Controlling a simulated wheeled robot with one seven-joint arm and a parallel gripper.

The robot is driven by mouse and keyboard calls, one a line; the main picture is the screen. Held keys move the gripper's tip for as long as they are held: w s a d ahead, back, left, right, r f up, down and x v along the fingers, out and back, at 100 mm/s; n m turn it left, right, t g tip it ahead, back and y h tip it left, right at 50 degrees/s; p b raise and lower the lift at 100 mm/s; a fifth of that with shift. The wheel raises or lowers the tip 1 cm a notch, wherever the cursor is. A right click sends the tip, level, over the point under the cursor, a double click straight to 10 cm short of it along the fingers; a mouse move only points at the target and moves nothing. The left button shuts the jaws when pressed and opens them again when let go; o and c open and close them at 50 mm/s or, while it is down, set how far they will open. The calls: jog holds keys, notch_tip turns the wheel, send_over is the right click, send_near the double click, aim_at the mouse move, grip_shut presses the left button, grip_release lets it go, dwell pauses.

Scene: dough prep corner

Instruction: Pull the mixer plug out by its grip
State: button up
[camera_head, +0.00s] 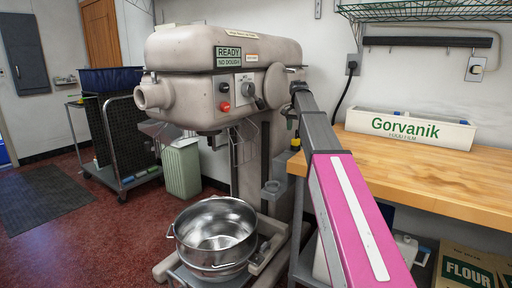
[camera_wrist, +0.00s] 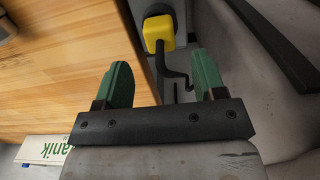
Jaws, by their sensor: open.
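In the wrist view a yellow block (camera_wrist: 158,33), seemingly the mixer plug's grip, sits against a grey box (camera_wrist: 160,8). A black bent cord-like piece (camera_wrist: 176,72) runs from beside it. In the head view a small yellow piece (camera_head: 296,142) shows between the mixer (camera_head: 225,75) and the bench, probably the same block. My gripper (camera_wrist: 162,68) is open and empty, with its two green fingers apart. The block lies beyond the fingertips, roughly in line with the gap and not between them. In the head view my gripper is small and partly hidden by my arm.
The wooden bench (camera_head: 430,170) is close on the right, carrying a white Gorvanik box (camera_head: 410,128). The mixer body is close on the other side. A steel bowl (camera_head: 216,232) stands below. A wall outlet (camera_head: 352,66) has a black cord.

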aim_at(296, 139)
jog(key=shift+f, duration=3.3)
jog(key=shift+c, duration=0.3)
grip_shut()
jog(key=shift+r, duration=0.1)
jog(key=shift+r, duration=0.1)
jog(key=shift+r, duration=2.8)
